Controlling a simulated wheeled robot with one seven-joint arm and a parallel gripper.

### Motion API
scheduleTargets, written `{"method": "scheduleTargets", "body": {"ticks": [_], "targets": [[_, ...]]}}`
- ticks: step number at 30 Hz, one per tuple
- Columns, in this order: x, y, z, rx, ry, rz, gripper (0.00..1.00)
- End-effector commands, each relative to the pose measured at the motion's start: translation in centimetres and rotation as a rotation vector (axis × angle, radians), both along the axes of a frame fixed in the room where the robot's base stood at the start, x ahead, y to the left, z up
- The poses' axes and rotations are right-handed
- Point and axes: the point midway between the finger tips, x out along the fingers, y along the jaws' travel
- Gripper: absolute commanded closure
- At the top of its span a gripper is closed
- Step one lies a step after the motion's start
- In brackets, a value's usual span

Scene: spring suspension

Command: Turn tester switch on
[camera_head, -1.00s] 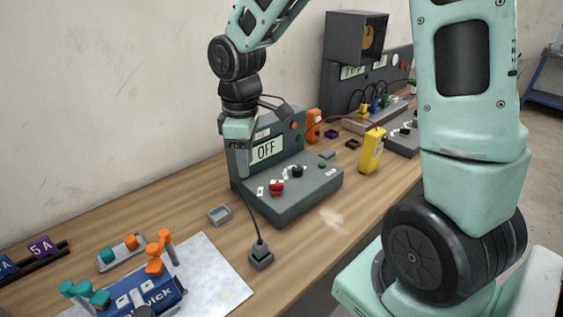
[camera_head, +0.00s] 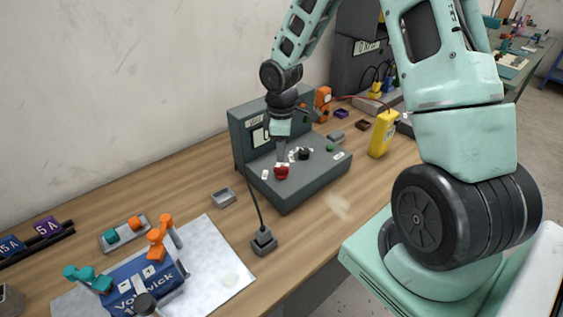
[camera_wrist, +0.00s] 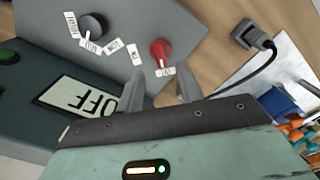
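The tester is a dark grey box (camera_head: 320,177) on the wooden bench, with an upright back panel and a sloped control face. A red switch knob (camera_head: 281,173) sits near the front left of that face. It also shows in the wrist view (camera_wrist: 160,50), with small white labels around it. The tester's display (camera_wrist: 80,97) reads OFF, upside down in the wrist view. My gripper (camera_head: 281,157) points down just above the red knob. In the wrist view my gripper (camera_wrist: 161,78) is open and empty, its fingers spaced wider than the knob, which appears just beyond the tips.
A black knob (camera_wrist: 93,26) is beside the red one. A yellow meter (camera_head: 383,133) stands to the tester's right. A cable runs to a grey plug (camera_head: 264,241) in front. A blue Volwick unit (camera_head: 145,285) lies on a pale mat. Bare bench lies between.

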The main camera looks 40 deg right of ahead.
Motion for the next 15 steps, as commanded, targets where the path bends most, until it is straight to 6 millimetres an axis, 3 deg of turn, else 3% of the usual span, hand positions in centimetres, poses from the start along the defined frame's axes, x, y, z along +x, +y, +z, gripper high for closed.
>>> {"method": "scheduleTargets", "body": {"ticks": [6, 15], "targets": [[-0.1, 0.1, -3.9, 0.001, 0.004, 0.002, 0.64], [0.0, 0.0, -6.0, 0.000, 0.000, 0.000, 0.64]]}}
